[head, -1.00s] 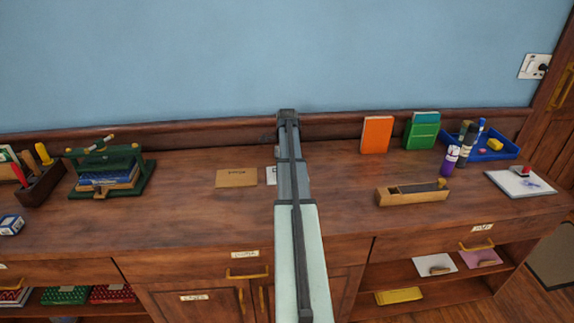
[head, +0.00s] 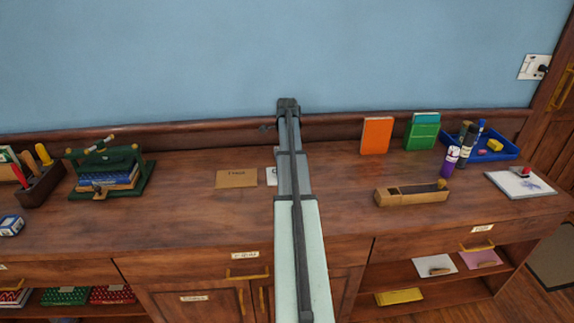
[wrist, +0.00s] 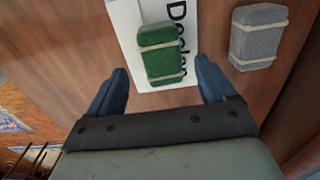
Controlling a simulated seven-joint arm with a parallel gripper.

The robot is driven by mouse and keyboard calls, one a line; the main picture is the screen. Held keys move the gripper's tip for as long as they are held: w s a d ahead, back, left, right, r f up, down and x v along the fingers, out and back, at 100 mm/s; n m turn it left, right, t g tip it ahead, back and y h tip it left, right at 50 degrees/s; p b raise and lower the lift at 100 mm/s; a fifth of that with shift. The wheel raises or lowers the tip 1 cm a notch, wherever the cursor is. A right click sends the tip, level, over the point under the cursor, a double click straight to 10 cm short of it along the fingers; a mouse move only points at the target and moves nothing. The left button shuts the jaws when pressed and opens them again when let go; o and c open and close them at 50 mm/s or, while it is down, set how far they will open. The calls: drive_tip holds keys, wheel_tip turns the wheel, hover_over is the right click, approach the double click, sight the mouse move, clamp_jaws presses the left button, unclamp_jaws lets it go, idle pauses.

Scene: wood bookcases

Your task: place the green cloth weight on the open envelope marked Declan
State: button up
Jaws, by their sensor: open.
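The green cloth weight (wrist: 160,54), bound with pale bands, lies on a white envelope marked Declan (wrist: 124,18) in the wrist view. It covers part of the lettering. My gripper (wrist: 161,66) is open, its two blue fingers apart on either side of the near end of the weight, with a visible gap to each. In the head view my arm hides the gripper and the weight. Only a strip of a white paper (head: 271,177) shows beside the arm, probably this envelope.
A grey cloth weight (wrist: 257,38) lies to the right of the envelope. In the head view a brown envelope (head: 237,178) lies left of my arm. A wooden box (head: 412,196), an orange book (head: 376,136) and a blue tray (head: 507,151) stand to the right.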

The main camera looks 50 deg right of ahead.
wheel_tip(320, 180, up, 8)
drive_tip(key=shift+r, duration=0.15)
idle(0.5)
